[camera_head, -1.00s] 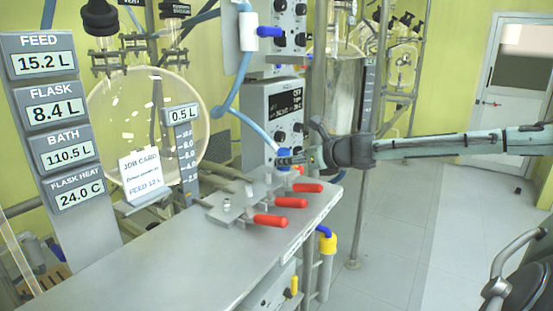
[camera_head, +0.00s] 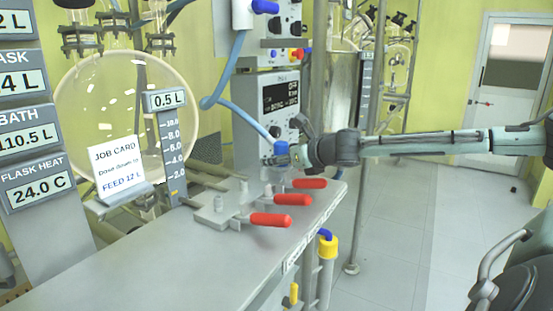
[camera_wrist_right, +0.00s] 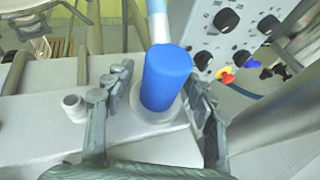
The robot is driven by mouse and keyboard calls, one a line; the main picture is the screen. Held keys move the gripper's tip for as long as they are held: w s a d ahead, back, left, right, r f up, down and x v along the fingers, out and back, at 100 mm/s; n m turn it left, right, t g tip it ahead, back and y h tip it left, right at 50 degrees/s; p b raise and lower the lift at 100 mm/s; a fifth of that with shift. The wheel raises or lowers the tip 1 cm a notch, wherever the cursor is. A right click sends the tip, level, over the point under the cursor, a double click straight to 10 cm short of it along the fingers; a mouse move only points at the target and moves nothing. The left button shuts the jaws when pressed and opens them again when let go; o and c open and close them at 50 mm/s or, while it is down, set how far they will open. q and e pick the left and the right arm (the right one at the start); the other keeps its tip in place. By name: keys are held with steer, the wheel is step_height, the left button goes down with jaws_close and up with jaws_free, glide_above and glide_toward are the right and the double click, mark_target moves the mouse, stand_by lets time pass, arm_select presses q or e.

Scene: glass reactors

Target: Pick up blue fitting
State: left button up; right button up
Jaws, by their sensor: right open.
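The blue fitting (camera_head: 281,153) stands upright at the far end of the grey bench, with a light-blue hose running up from it. In the right wrist view the blue fitting (camera_wrist_right: 166,78) is a thick cylinder on a round grey base, with the hose entering its top. My right gripper (camera_wrist_right: 158,95) is open, with one finger on each side of the fitting and visible gaps between. In the head view my right gripper (camera_head: 288,158) reaches in from the right at the fitting's height. My left gripper is not in view.
Red-handled clamps (camera_head: 292,200) line the bench (camera_head: 190,255) beside the fitting. A grey stub (camera_wrist_right: 73,104) stands left of it in the wrist view. A control unit (camera_head: 281,103) is behind. A glass flask (camera_head: 90,100) and job card (camera_head: 115,165) are at left.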

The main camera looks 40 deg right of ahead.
mark_target(278, 142)
steer(key=shift+r, duration=0.1)
steer(key=shift+s, duration=0.1)
jaws_close()
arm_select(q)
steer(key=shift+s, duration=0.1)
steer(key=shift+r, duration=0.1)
arm_select(e)
steer(key=shift+r, duration=0.2)
steer(key=r, duration=0.1)
steer(key=r+p, duration=0.2)
steer(key=r, duration=0.1)
steer(key=shift+a, duration=0.3)
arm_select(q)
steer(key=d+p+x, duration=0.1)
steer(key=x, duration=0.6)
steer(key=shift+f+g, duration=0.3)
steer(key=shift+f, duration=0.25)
arm_select(e)
steer(key=s+a+r, duration=0.3)
steer(key=a+r, duration=0.4)
steer(key=a, duration=0.2)
steer(key=shift+a+r, duration=0.15)
steer(key=shift+r, duration=0.2)
